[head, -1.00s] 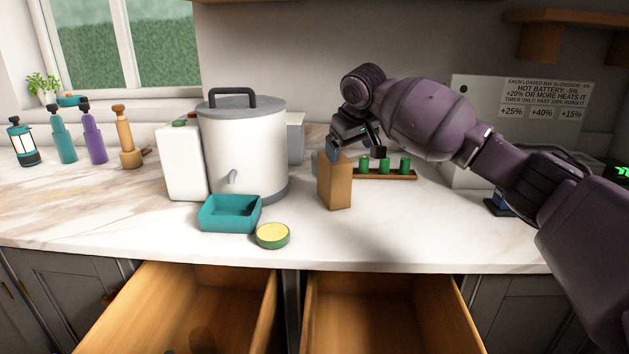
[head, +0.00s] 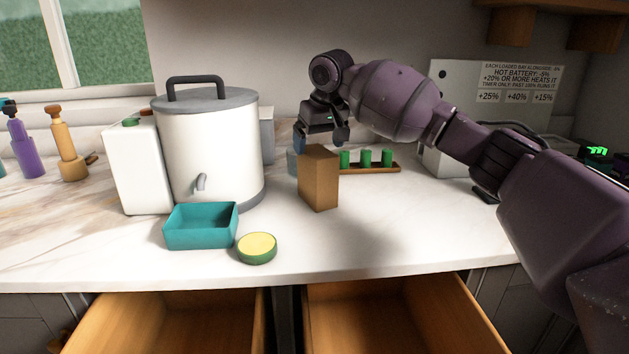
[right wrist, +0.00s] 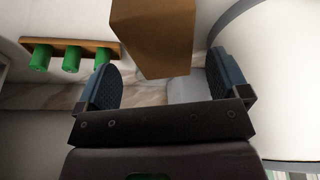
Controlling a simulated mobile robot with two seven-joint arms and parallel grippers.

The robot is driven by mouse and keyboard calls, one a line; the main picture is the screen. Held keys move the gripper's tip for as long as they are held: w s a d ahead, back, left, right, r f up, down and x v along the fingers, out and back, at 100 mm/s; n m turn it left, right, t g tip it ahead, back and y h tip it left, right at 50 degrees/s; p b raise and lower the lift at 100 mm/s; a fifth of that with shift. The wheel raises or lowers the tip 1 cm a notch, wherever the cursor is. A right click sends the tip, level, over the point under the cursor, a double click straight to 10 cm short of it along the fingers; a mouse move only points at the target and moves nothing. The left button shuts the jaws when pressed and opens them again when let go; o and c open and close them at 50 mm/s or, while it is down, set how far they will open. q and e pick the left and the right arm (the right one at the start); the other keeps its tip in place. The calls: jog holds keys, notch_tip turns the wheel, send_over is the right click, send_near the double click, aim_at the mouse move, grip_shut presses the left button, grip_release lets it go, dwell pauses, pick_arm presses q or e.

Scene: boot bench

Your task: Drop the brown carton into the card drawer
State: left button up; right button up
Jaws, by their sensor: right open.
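The brown carton (head: 318,178) stands upright on the white marble counter, right of the large white urn. My right gripper (head: 320,140) is open at the carton's top, its blue finger pads spread apart. In the right wrist view the carton (right wrist: 155,38) shows between and beyond the open fingers, and I see no grip on it. Two open, wooden drawers are below the counter edge, a left one (head: 165,325) and a right one (head: 395,320). No label shows which is the card drawer. My left gripper is not in view.
A teal tray (head: 201,228) and a green-yellow round tin (head: 257,248) sit near the front edge, left of the carton. The urn (head: 210,150) stands behind them. A wooden rack with green pegs (head: 370,168) is behind the carton.

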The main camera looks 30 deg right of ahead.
aim_at(318, 151)
jog(key=x, duration=0.1)
jog(key=b+x, duration=0.1)
jog(key=x, duration=0.1)
jog(key=b+x, duration=0.1)
jog(key=shift+s+a+f, duration=0.15)
jog(key=shift+s+f, duration=0.1)
jog(key=shift+f, duration=0.2)
jog(key=shift+w+f, duration=0.15)
jog(key=shift+f, duration=0.15)
jog(key=shift+r, duration=0.35)
jog(key=shift+f, duration=0.1)
jog(key=shift+f+p, duration=0.2)
jog(key=shift+p, duration=0.2)
dwell(0.3)
